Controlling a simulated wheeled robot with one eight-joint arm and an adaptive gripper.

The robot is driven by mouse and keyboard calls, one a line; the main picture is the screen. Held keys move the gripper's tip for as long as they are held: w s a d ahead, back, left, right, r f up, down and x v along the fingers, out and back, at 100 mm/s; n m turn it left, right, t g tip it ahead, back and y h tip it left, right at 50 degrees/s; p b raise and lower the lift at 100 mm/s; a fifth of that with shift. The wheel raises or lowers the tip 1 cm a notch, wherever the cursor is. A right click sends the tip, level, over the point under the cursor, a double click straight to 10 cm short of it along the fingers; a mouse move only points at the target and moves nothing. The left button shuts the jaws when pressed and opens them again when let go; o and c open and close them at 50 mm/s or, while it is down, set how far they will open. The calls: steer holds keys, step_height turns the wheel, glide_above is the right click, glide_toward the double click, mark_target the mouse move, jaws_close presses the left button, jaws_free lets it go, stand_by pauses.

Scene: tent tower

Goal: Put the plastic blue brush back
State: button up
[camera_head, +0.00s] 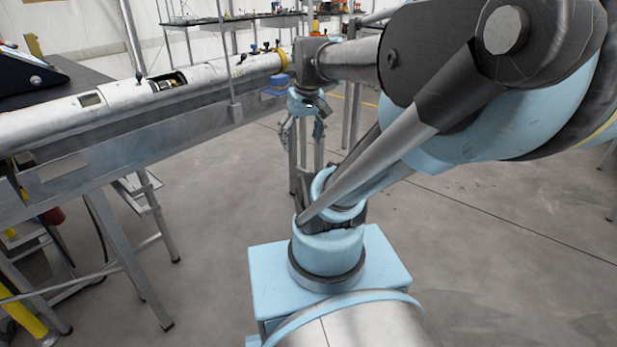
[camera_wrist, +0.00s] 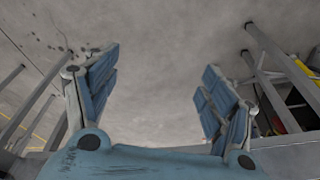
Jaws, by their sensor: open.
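A small blue thing (camera_head: 280,79) shows at the right end of the long grey tube, beside its yellow ring; it is too small to tell whether it is the plastic blue brush. No brush is clearly seen in either view. My gripper (camera_head: 303,140) hangs pointing down, just right of the tube's end and below its top. In the wrist view my gripper (camera_wrist: 160,65) has its two blue fingers spread wide, with only bare floor between them. It is open and empty.
The long grey tube (camera_head: 205,82) lies along a metal bench (camera_head: 130,150) on the left. Metal trestle legs (camera_head: 130,262) stand under it. A shelf (camera_head: 235,18) with small items stands behind. The concrete floor (camera_head: 500,240) is clear at right. Bars (camera_wrist: 290,85) flank the gripper in the wrist view.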

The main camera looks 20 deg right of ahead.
steer(key=s+f+m, duration=0.1)
steer(key=s+f, duration=0.6)
steer(key=f, duration=0.2)
steer(key=shift+s+d+m+h, duration=0.15)
steer(key=shift+d+m+h, duration=0.1)
steer(key=shift+m+h, duration=0.05)
steer(key=shift+w+f, duration=0.2)
steer(key=shift+w, duration=0.3)
steer(key=shift+c, duration=0.3)
